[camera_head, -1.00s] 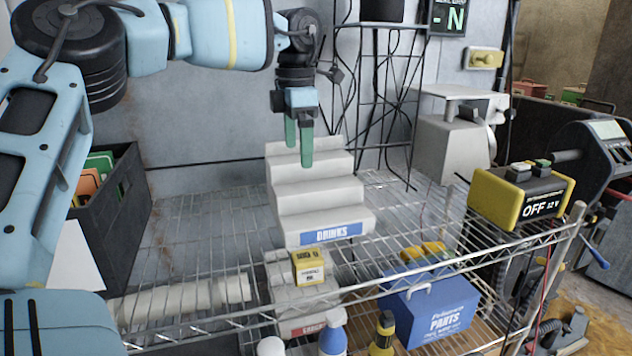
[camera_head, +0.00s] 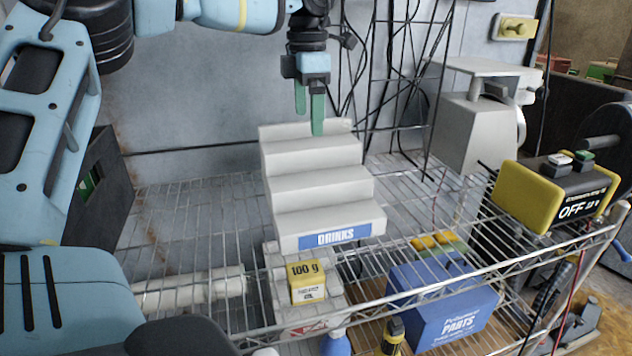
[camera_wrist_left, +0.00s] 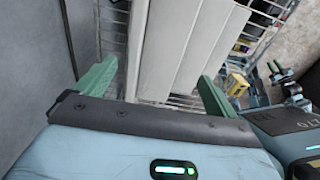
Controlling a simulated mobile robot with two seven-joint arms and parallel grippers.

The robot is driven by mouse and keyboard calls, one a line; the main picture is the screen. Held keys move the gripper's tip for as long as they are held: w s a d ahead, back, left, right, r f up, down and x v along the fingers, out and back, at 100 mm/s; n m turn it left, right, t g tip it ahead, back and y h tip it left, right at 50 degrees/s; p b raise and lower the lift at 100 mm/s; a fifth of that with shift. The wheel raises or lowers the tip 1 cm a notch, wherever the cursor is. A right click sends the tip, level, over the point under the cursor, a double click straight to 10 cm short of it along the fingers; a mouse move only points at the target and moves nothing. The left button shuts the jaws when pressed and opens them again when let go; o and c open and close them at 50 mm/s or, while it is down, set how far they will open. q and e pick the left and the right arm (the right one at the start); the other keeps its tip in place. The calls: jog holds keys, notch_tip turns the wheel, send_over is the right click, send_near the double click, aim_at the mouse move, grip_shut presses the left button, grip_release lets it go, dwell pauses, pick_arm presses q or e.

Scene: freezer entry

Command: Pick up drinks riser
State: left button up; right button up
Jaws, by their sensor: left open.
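The drinks riser (camera_head: 318,185) is a white stepped stand with a blue "DRINKS" label on its front, upright on the wire shelf in the head view. My left gripper (camera_head: 309,112) points down at the riser's top back step, with its green fingers apart. In the left wrist view, the pale steps of the riser (camera_wrist_left: 185,45) lie beyond and between the two open fingers (camera_wrist_left: 155,88). Whether the fingers touch the riser cannot be told.
A yellow "100 g" box (camera_head: 307,282) is in front of the riser. A yellow and black "OFF" device (camera_head: 555,194) stands at the right. A blue "PARTS" box (camera_head: 442,304) shows through the wire shelf (camera_head: 200,210). A dark crate (camera_head: 105,190) is at the left.

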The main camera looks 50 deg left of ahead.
aim_at(310, 141)
pick_arm(q)
notch_tip(310, 141, down, 2)
jog(key=shift+f, duration=0.2)
jog(key=shift+w+a+f, duration=0.1)
jog(key=shift+w+f, duration=0.05)
jog(key=shift+f, duration=1.15)
jog(key=shift+w+a+f, duration=0.1)
jog(key=shift+w+f, duration=0.05)
jog(key=shift+f, duration=1.1)
jog(key=shift+c, duration=0.3)
jog(key=c, duration=1.3)
jog(key=shift+c, duration=0.2)
jog(key=shift+d+r, duration=0.1)
jog(key=shift+r, duration=0.1)
